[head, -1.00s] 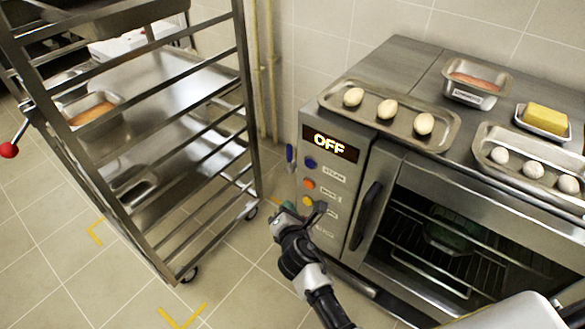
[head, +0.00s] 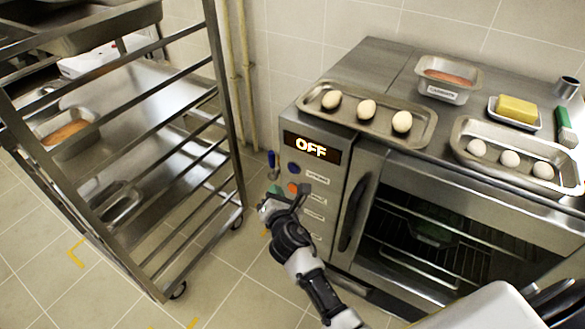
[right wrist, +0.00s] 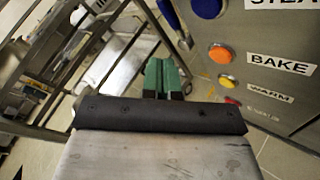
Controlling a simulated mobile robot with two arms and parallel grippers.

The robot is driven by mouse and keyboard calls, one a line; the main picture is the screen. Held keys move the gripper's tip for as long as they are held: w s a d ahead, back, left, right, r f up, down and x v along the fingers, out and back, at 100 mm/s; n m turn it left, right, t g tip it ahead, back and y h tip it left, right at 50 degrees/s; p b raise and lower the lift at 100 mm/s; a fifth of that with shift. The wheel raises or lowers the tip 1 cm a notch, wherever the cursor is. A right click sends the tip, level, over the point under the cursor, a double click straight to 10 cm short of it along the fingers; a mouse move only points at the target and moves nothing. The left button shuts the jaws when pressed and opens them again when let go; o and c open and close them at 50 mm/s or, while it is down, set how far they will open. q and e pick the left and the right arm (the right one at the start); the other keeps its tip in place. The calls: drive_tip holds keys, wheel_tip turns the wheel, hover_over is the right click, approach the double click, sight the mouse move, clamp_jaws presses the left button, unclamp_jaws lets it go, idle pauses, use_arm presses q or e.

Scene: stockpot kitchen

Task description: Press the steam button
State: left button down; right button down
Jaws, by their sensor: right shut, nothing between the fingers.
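The oven's control panel carries a blue steam button (head: 293,168) at the top, below a lit display (head: 311,147) that reads OFF. An orange bake button (head: 293,187) sits under it. In the right wrist view, the blue button (right wrist: 207,8) shows at the top edge with its label partly cut off. My right gripper (head: 275,190) is shut and empty, in front of the panel's left side near the orange button's height. Its green fingertips (right wrist: 163,76) show left of the buttons and appear apart from them. My left gripper is out of view.
A metal rack (head: 150,255) on wheels stands left of the oven, with floor between. A blue-handled item (head: 271,160) is at the oven's left side. An egg tray (head: 425,133) and other food containers rest on top. The oven door handle (head: 355,210) is right of the panel.

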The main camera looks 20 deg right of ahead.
sight(293, 168)
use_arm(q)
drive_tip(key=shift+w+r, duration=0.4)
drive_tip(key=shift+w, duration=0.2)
use_arm(e)
drive_tip(key=w+d, duration=0.1)
drive_tip(key=d, duration=0.1)
drive_tip(key=w+d, duration=0.2)
drive_tip(key=shift+w, duration=0.1)
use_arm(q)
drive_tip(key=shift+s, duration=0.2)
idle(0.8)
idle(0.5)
use_arm(e)
drive_tip(key=shift+w+d, duration=0.25)
drive_tip(key=shift+d, duration=0.05)
use_arm(q)
drive_tip(key=shift+p, duration=0.3)
use_arm(e)
drive_tip(key=shift+w+d, duration=0.25)
drive_tip(key=shift+d, duration=0.1)
idle(0.4)
idle(0.3)
drive_tip(key=shift+s+a, duration=0.55)
drive_tip(key=shift+a, duration=0.1)
